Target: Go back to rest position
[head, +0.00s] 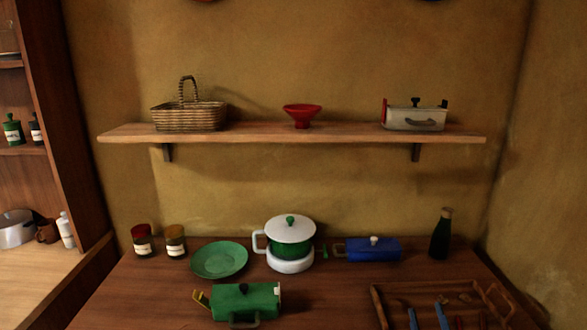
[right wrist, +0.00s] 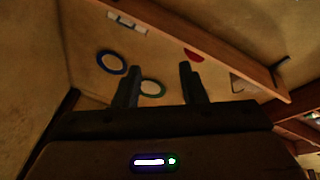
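My right gripper (right wrist: 160,78) shows in the right wrist view, with its two dark fingers apart and nothing between them. It faces the tan wall and the underside of the wooden shelf (right wrist: 195,42). I make out neither gripper in the head view. My left gripper is in no view.
A shelf (head: 290,134) above carries a basket (head: 189,116).

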